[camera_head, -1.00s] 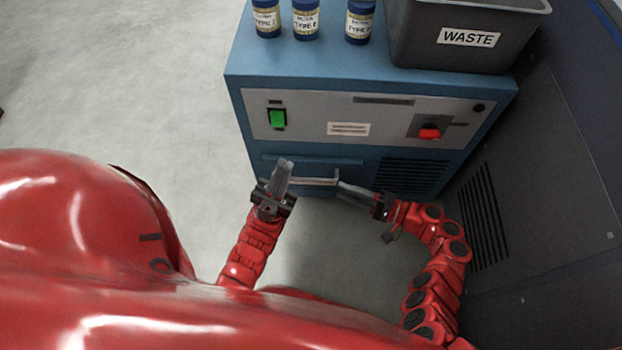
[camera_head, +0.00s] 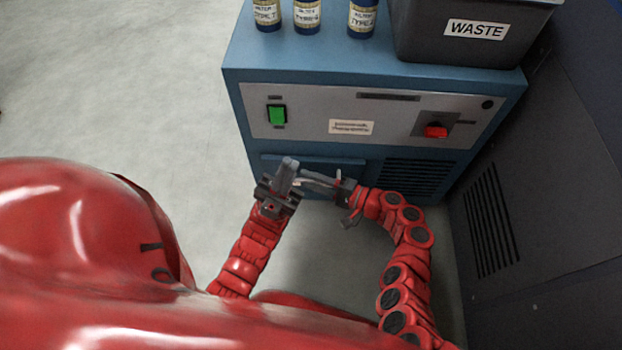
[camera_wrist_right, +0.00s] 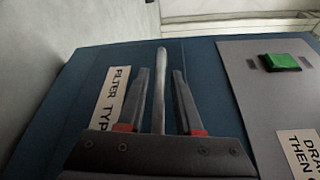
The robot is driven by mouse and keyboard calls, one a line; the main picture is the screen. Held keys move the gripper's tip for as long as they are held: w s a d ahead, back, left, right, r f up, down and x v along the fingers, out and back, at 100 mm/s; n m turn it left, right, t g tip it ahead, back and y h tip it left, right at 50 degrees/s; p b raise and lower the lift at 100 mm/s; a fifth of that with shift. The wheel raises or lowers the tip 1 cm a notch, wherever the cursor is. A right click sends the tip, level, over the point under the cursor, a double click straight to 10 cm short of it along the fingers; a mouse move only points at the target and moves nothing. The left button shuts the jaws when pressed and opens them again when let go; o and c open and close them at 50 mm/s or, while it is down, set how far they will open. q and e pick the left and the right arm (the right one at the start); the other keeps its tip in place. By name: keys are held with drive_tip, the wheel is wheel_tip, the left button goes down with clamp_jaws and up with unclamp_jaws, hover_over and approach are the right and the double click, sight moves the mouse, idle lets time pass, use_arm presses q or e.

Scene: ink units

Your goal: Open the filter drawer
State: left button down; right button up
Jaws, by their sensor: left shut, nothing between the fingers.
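The filter drawer (camera_head: 345,163) is a blue panel low on the front of the blue unit, largely behind my grippers in the head view. In the right wrist view its pale bar handle (camera_wrist_right: 160,85) runs between the fingers of my right gripper (camera_wrist_right: 159,98). These fingers are open, with a gap on each side of the bar. In the head view my right gripper (camera_head: 308,179) reaches in from the right to the drawer front. My left gripper (camera_head: 287,170) is shut and empty, just left of the right fingertips. It partly hides the handle area.
The unit has a green switch (camera_head: 277,115) and a red knob (camera_head: 436,132). On top stand blue filter bottles (camera_head: 307,15) and a grey waste bin (camera_head: 460,48). A dark cabinet (camera_head: 540,190) stands close on the right. Floor is free on the left.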

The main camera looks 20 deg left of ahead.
clamp_jaws()
idle(1.2)
